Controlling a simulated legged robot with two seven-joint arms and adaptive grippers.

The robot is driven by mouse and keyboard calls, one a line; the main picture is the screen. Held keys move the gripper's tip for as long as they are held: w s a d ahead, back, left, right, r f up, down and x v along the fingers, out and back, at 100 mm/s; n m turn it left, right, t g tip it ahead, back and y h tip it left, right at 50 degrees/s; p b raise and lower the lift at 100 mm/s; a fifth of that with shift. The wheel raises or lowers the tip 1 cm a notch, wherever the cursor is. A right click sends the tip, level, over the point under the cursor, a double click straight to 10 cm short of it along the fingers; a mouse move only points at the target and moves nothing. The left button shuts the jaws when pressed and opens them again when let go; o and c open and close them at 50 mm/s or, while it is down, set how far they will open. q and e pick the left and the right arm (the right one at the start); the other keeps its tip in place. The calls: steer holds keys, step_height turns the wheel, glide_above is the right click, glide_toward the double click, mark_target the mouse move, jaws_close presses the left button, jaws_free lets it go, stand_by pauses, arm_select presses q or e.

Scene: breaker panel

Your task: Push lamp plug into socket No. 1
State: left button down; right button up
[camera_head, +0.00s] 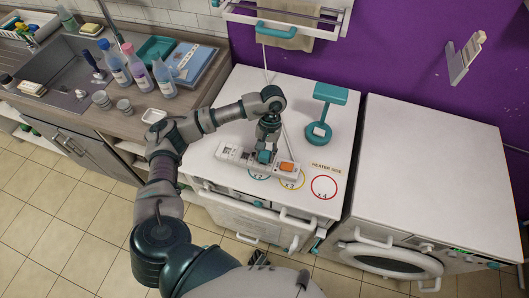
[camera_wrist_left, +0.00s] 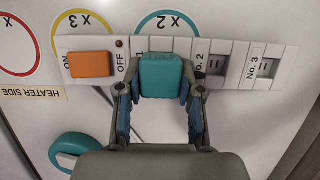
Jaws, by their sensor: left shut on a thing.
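My left gripper (camera_wrist_left: 160,92) is shut on a teal lamp plug (camera_wrist_left: 161,74), with one finger on each side. In the head view the plug (camera_head: 265,157) is under my left gripper (camera_head: 264,147), at the middle of the white power strip (camera_head: 234,153). In the wrist view the plug covers the socket No. 1 place on the strip (camera_wrist_left: 190,48); the socket face is hidden. I cannot tell how deep the plug sits. Sockets No. 2 (camera_wrist_left: 216,63) and No. 3 (camera_wrist_left: 267,69) are empty. The teal lamp (camera_head: 328,94) stands behind the strip. My right gripper is out of view.
The strip's orange switch (camera_wrist_left: 91,64) is beside the plug. The strip lies on a white appliance top (camera_head: 240,100) with coloured circles. A washing machine (camera_head: 430,160) is on the right. Bottles (camera_head: 140,75) and cups stand on the left counter.

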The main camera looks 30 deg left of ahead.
arm_select(q)
steer(key=shift+a, duration=0.1)
stand_by(0.3)
steer(key=shift+b, duration=0.4)
stand_by(0.4)
steer(key=shift+s, duration=0.1)
steer(key=shift+f+b, duration=0.75)
steer(key=shift+b, duration=0.25)
